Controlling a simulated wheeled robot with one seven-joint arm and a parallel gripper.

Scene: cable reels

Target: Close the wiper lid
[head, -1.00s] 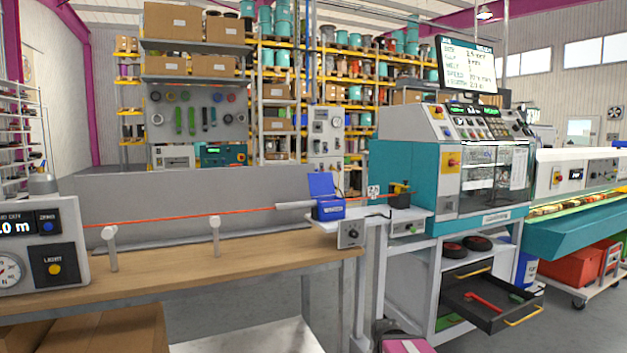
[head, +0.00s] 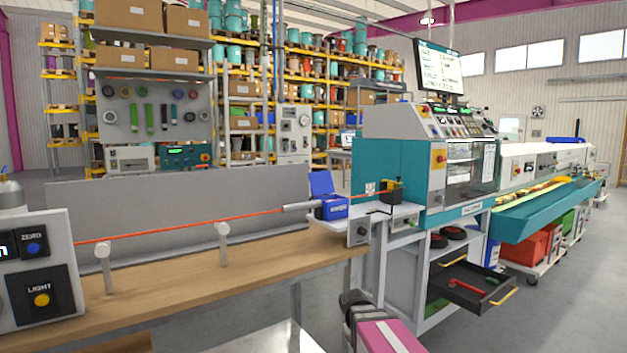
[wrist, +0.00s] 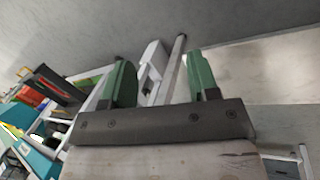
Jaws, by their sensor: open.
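The wiper is a small blue box (head: 332,208) on a white shelf at the right end of the wooden bench, in the head view. Its blue lid (head: 321,184) stands raised, tilted up at the back. An orange cable (head: 190,222) runs along the bench through a grey tube (head: 301,206) to the wiper. My gripper (wrist: 160,82) shows in the wrist view with its two green fingers apart and nothing between them. The wiper cannot be made out in the wrist view.
The wooden bench (head: 200,275) carries two cable posts and a control box (head: 38,268) at left. A teal machine (head: 395,165) stands right of the wiper. Its open black drawer (head: 470,286) juts out at the lower right. Grey floor (head: 560,320) is clear at right.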

